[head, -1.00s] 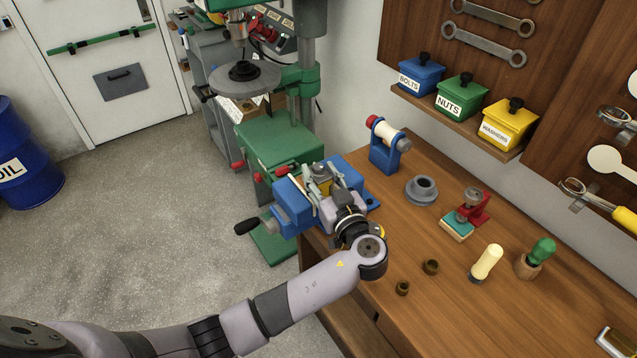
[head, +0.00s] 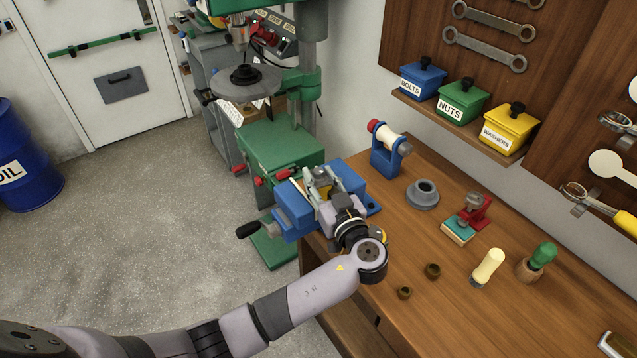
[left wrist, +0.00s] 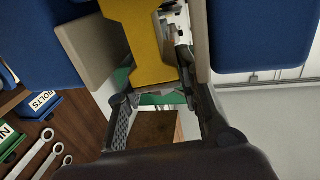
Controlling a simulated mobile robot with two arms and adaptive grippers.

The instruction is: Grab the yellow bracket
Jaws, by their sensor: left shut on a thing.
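The yellow bracket (left wrist: 155,42) fills the upper middle of the left wrist view. It sits between the jaws of a blue vise (head: 293,207) mounted at the corner of the workbench. In the head view only a small part of the bracket (head: 319,183) shows between my fingers and the vise. My left gripper (head: 324,191) reaches over the vise and is shut on the bracket. Its fingers also show in the left wrist view (left wrist: 164,92), one on each side of the bracket's lower end. My right gripper is in neither view.
The wooden bench (head: 455,300) holds a blue roller stand (head: 388,150), a grey round part (head: 423,193), a red-and-teal tool (head: 467,217) and several small items. Blue, green and yellow bins (head: 512,127) stand on a wall shelf. A green drill press (head: 290,140) stands behind the vise.

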